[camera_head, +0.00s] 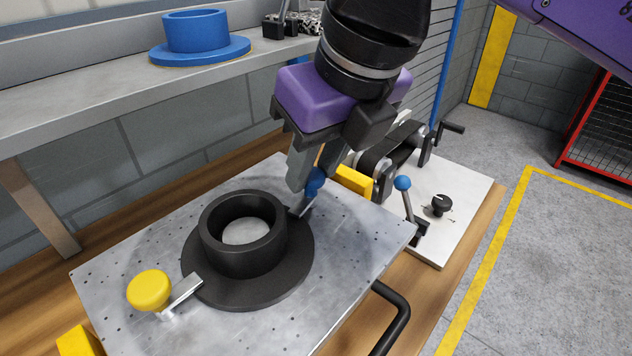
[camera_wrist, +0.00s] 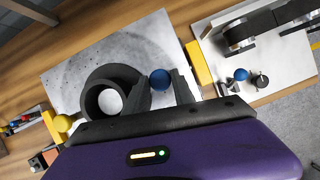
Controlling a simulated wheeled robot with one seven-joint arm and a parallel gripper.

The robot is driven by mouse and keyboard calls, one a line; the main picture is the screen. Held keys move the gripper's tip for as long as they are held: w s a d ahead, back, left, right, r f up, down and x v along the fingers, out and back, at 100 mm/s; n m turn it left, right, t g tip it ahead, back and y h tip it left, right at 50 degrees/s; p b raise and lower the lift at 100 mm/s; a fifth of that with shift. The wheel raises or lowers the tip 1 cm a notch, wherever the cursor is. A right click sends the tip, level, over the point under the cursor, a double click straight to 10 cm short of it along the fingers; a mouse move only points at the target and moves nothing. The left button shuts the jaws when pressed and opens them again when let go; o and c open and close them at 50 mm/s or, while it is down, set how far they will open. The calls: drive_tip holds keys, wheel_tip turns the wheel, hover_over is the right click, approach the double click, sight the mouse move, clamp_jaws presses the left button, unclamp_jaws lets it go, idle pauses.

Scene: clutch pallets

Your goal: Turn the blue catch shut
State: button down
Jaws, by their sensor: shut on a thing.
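The blue catch (camera_head: 315,181) has a round blue knob and a short metal arm, at the far right side of the black flanged ring (camera_head: 262,293). My gripper (camera_head: 312,184) reaches down from above and is shut on the blue knob. In the wrist view the blue knob (camera_wrist: 160,79) sits between the two fingers (camera_wrist: 163,90). The catch's arm is partly hidden by the fingers; I cannot tell whether it lies over the flange. The ring lies flat on the metal plate (camera_head: 365,225). The yellow catch (camera_head: 150,290) at the near left has its arm end at the flange's edge.
Yellow blocks (camera_head: 354,180) stand at the plate's edges. To the right, a white board (camera_head: 460,190) carries a blue-tipped lever (camera_head: 403,184), a black knob (camera_head: 441,205) and a belt mechanism. A black handle (camera_head: 395,315) is at the plate's front right. A blue flanged part (camera_head: 198,38) sits on the shelf behind.

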drive_tip(key=shift+m+t+h+b, duration=0.3)
drive_tip(key=shift+m+b, duration=0.7)
drive_tip(key=shift+m, duration=0.1)
drive_tip(key=c, duration=1.1)
unclamp_jaws()
drive_tip(key=shift+o, duration=0.2)
drive_tip(key=shift+r, duration=0.1)
drive_tip(key=v, duration=0.7)
drive_tip(key=shift+s+r+p, duration=0.2)
drive_tip(key=shift+r+p, duration=0.1)
